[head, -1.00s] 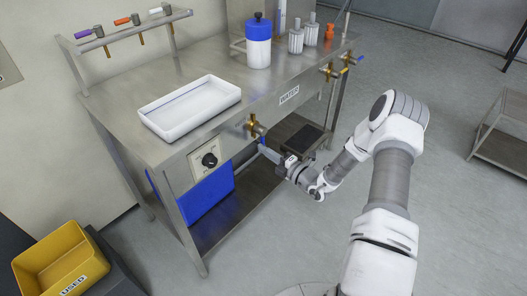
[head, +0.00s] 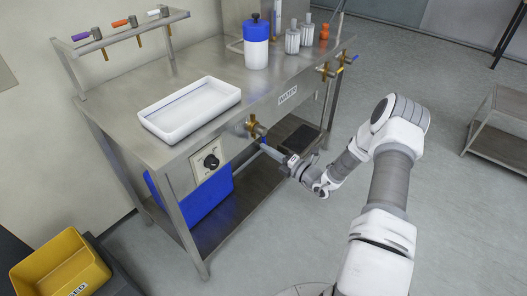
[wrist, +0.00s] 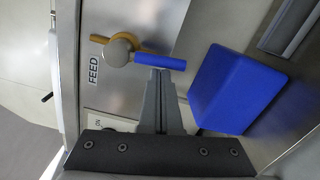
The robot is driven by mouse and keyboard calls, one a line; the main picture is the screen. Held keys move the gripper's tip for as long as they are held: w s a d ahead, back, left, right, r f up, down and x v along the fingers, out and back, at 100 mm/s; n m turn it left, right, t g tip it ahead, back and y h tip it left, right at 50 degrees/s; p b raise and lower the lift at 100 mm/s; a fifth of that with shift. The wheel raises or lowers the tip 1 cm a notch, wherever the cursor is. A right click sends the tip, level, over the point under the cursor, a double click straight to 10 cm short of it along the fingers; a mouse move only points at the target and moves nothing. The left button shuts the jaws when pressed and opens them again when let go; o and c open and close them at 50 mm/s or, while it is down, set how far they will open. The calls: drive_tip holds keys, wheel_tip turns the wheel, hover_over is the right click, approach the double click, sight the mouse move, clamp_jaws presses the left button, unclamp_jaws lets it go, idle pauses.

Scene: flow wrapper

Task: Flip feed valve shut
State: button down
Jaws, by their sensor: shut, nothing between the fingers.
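The feed valve (head: 253,127) is brass and sits on the front of the steel bench. In the wrist view the valve's round grey hub (wrist: 118,52) is beside the FEED label, and its blue lever (wrist: 160,62) points to the right of that picture. My gripper (head: 266,149) is shut and empty, close below the valve in the head view. In the wrist view its fingertips (wrist: 161,74) are at the lever's edge, near its free end. I cannot tell whether they touch it.
A white tray (head: 187,122) and a blue-topped container (head: 256,50) stand on the bench. A control knob (head: 211,161) is left of the feed valve. A blue bin (head: 205,199) sits below.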

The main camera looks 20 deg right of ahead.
drive_tip(key=w+d+r+n+y, duration=0.1)
drive_tip(key=w+d+r+n, duration=0.2)
drive_tip(key=n, duration=1.2)
drive_tip(key=shift+w+d+r, duration=0.35)
drive_tip(key=shift+w+d, duration=0.05)
drive_tip(key=shift+d, duration=0.75)
drive_tip(key=shift+r, duration=0.1)
drive_tip(key=s+d+f, duration=0.4)
drive_tip(key=s+d, duration=0.2)
drive_tip(key=s, duration=0.2)
drive_tip(key=shift+s+f, duration=0.25)
drive_tip(key=shift+s, duration=0.15)
